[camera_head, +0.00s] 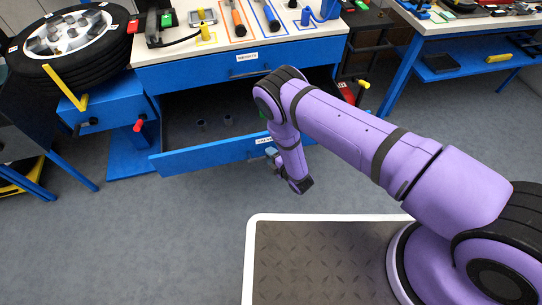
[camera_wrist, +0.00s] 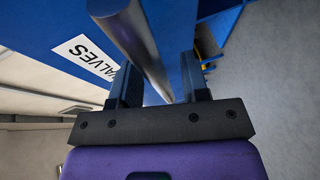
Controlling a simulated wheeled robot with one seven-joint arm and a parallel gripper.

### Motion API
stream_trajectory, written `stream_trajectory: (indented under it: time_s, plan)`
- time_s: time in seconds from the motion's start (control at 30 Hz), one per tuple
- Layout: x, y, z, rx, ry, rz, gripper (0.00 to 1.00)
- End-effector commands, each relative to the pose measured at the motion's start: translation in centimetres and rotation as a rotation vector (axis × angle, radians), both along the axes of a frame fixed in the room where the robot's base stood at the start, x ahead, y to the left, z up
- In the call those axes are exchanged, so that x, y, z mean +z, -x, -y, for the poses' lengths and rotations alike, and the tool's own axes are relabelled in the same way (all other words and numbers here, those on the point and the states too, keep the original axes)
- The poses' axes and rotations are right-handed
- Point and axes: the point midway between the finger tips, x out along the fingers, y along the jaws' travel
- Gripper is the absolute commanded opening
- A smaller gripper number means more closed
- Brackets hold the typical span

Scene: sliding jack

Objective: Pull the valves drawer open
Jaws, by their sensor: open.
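The valves drawer (camera_head: 205,157) is the lower blue drawer of the workbench and stands pulled out, its inside showing. A few small cylinders stand in it. Its white label (camera_wrist: 85,55) reads VALVES in the wrist view. Its grey bar handle (camera_wrist: 135,40) passes between the two fingers of my gripper (camera_wrist: 160,82). The fingers are open, one on each side of the bar, and I cannot tell whether either touches it. In the head view my gripper (camera_head: 272,156) is at the drawer front's right part, and the arm partly hides the handle.
The upper drawer (camera_head: 200,75) is shut above it. Tools lie on the benchtop (camera_head: 185,46). A tyre (camera_head: 75,50) and a blue cabinet (camera_head: 105,105) with a red-handled lever are at the left. The grey floor (camera_head: 140,230) in front of the drawer is clear.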

Motion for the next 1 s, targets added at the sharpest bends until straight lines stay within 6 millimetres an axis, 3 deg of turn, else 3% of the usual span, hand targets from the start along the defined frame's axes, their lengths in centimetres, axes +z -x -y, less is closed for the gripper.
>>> stream_trajectory:
  time_s: [0.6,1.0]
  plan:
    - [2.2,7.1,5.8,-0.001,0.002,-0.001,0.42]
    - [2.5,8.0,6.6,0.0,0.001,-0.001,0.42]
